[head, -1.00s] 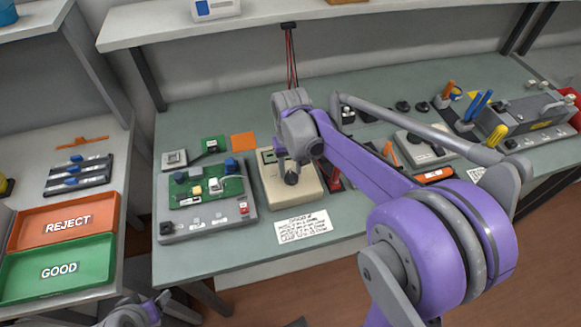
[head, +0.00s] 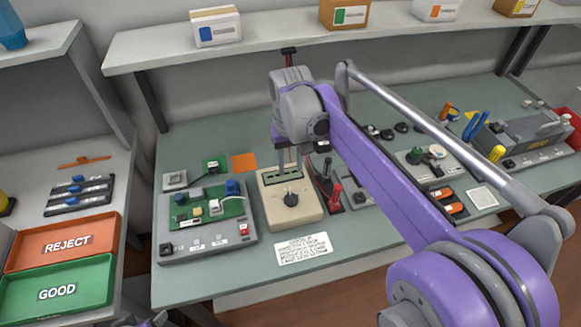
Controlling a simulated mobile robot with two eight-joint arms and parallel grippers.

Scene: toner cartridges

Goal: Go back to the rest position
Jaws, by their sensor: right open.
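My right gripper (head: 290,165) points down over the back part of the beige box with a dark knob (head: 289,203). It is open, with nothing seen between its fingers. Its fingertips are close to the box's dark display, and I cannot tell the exact gap. My purple and grey right arm crosses the picture from the lower right. Only a sliver of my left arm shows at the bottom left edge; its gripper is out of the picture.
A grey fixture with a green circuit board (head: 207,208) stands left of the box. A printed card (head: 303,248) lies in front. A red REJECT tray (head: 110,240) and green GOOD tray (head: 100,284) are at left. A shelf (head: 270,48) with boxes runs above the bench.

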